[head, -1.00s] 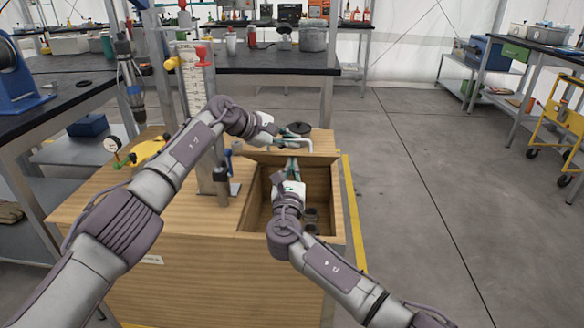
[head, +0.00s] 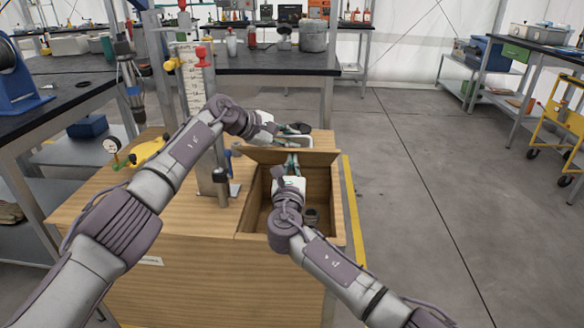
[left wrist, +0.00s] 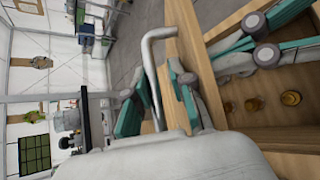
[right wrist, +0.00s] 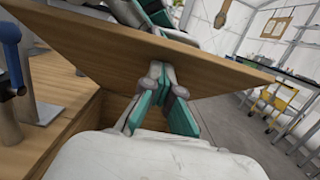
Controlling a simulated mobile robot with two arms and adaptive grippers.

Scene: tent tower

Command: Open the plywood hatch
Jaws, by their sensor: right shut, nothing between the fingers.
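The plywood hatch (head: 318,158) stands tilted up at the far edge of the box opening. In the right wrist view the hatch (right wrist: 215,68) crosses the upper middle. A bent metal handle (left wrist: 150,65) is on its outer side. My left gripper (head: 290,129) is behind the hatch; in the left wrist view its fingers (left wrist: 157,100) are spread, with the handle rod between them. My right gripper (head: 291,160) is shut and empty, on the inner side of the hatch; its fingertips (right wrist: 164,70) are against or very near the panel.
The wooden box (head: 330,215) has an open compartment holding several brass-coloured round pieces (left wrist: 290,98). A post with a scale (head: 195,80) stands left of the opening. A yellow strip (head: 352,200) runs along the floor at right, with clear floor beyond.

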